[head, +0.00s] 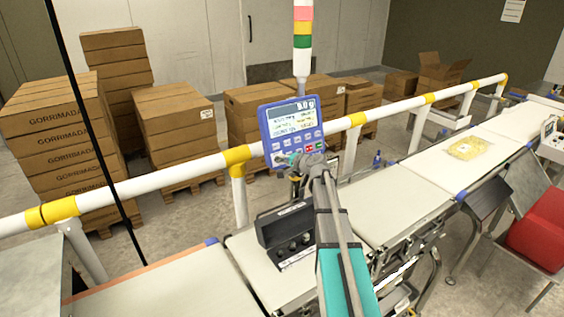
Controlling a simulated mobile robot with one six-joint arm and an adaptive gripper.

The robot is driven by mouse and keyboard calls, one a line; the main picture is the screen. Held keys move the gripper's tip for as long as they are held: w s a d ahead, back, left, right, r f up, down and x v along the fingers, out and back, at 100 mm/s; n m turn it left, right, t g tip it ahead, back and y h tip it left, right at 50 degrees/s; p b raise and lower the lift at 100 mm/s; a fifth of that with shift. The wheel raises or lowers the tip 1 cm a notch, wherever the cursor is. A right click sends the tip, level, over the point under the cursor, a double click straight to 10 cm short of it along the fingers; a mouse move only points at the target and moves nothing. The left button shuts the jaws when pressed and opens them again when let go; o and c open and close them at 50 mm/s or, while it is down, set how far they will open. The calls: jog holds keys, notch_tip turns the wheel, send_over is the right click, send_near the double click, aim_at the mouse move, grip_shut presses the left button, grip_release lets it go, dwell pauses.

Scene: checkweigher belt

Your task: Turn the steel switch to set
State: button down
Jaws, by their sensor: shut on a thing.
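The blue weighing indicator (290,128) stands on the rail behind the belt. It has a lit display with several lines of text and rows of keys below. My gripper (297,162) is at the lower edge of this indicator, with my arm reaching up to it from the bottom of the head view. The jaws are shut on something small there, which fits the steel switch. The switch itself is hidden by the gripper and too small to make out, so I cannot tell its setting.
The white and yellow rail (190,167) runs behind the conveyor belt (415,205). A yellow pack (467,148) lies on the belt. Stacked cartons (172,115) stand behind the rail.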

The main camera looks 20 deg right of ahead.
jog(key=shift+f+m, duration=0.15)
jog(key=shift+m, duration=0.95)
jog(key=c, duration=0.7)
grip_release()
jog(key=shift+w, duration=0.15)
